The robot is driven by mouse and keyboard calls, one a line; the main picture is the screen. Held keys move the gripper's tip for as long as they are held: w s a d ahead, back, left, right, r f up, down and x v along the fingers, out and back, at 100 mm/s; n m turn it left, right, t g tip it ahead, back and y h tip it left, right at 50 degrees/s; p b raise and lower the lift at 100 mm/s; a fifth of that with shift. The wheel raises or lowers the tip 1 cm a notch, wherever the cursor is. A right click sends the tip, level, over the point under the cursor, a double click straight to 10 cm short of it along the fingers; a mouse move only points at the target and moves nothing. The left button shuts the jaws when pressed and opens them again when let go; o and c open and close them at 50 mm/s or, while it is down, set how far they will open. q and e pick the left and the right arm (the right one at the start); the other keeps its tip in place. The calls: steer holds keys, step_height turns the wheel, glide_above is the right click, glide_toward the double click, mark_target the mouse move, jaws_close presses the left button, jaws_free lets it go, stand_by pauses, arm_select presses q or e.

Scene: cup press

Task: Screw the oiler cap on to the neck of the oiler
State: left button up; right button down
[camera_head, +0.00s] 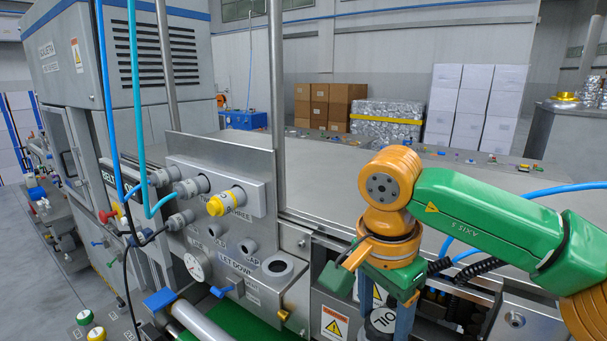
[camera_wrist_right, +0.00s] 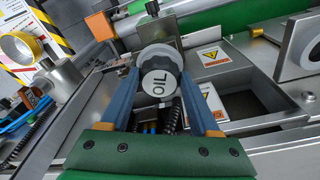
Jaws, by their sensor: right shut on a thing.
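My right gripper (camera_head: 390,320) points down at the lower right of the head view, its blue fingers on either side of a round cap. The oiler cap (camera_head: 383,321) has a pale grey top marked "OIL". In the right wrist view my right gripper (camera_wrist_right: 160,95) is shut on the oiler cap (camera_wrist_right: 157,83), its dark side showing above the top face. A round open neck (camera_head: 277,265) with a dark hole tops a grey metal box to the left of my gripper; it looks like the oiler's neck. The cap is apart from it. My left gripper is out of view.
A panel with a yellow-ringed knob (camera_head: 226,202) and blue hoses stands left of the neck. A pressure gauge (camera_head: 195,266) and a blue-handled valve (camera_head: 222,290) sit near it. A flat grey table (camera_head: 340,180) lies behind. Dark coiled cables run near my gripper.

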steer(key=shift+m, duration=0.8)
steer(key=shift+w, duration=0.1)
steer(key=shift+m, duration=1)
steer(key=m, duration=0.4)
steer(key=shift+w+g, duration=0.15)
steer(key=shift+g, duration=0.25)
steer(key=shift+c, duration=2.4)
jaws_free()
steer(key=o, duration=0.4)
steer(key=shift+w, duration=0.1)
steer(key=shift+o, duration=0.2)
steer(key=shift+w+f, duration=0.1)
steer(key=shift+w, duration=0.15)
